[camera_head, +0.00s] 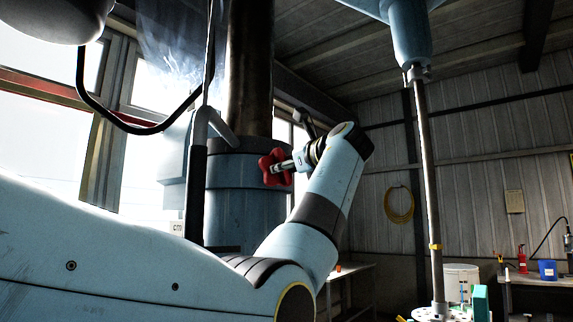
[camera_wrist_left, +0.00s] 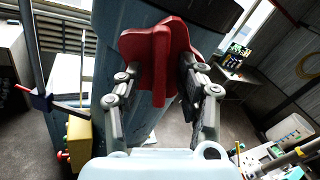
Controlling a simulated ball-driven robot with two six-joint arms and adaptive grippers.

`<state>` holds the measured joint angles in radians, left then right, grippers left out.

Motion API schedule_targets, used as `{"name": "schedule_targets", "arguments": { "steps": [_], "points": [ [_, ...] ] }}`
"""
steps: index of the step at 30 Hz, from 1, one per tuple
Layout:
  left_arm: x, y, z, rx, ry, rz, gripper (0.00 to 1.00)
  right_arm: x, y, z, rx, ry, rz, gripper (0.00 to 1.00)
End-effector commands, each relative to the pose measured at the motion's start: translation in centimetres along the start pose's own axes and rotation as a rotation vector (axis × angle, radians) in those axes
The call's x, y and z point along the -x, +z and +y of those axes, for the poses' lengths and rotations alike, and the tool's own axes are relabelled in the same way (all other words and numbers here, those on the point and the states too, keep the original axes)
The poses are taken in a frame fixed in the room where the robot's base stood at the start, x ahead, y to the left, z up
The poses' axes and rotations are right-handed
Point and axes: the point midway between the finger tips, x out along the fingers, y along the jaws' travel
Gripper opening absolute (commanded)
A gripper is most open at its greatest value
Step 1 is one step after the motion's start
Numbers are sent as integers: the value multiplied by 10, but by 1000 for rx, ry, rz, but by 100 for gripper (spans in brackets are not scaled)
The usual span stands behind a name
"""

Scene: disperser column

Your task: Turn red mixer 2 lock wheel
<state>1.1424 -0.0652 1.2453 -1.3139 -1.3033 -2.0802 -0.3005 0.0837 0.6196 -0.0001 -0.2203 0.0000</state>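The red lock wheel (camera_head: 275,167) is lobed and sits on the front of the blue-grey cylindrical collar (camera_head: 232,205) around the dark column. My left gripper (camera_head: 284,167) reaches it from the right, its fingers pointing left at the wheel. In the left wrist view the red wheel (camera_wrist_left: 160,50) fills the top middle. My left gripper (camera_wrist_left: 160,75) has its two fingers spread apart, with one lobe between them. I cannot tell whether either finger touches the lobe. My right gripper is in neither view.
A metal shaft (camera_head: 428,180) hangs from a blue housing (camera_head: 408,35) on the right. A black curved hose or handle (camera_head: 130,128) hangs at upper left. A workbench with a blue container (camera_head: 547,270) stands far right.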

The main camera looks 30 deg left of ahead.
Motion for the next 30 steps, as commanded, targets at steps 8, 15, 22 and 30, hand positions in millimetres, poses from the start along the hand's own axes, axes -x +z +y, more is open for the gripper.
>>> {"name": "schedule_targets", "arguments": {
  "steps": [8, 15, 22, 30],
  "points": [
    [0, 0, 0, 0, 0, 0, 12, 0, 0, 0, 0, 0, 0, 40],
    [0, 0, 0, 0, 0, 0, 0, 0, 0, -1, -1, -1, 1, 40],
    [1, 0, 0, 25, 0, 0, 0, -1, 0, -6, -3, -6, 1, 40],
    [0, -1, 0, 162, -1, 0, 0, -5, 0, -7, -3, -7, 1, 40]
  ]
}}
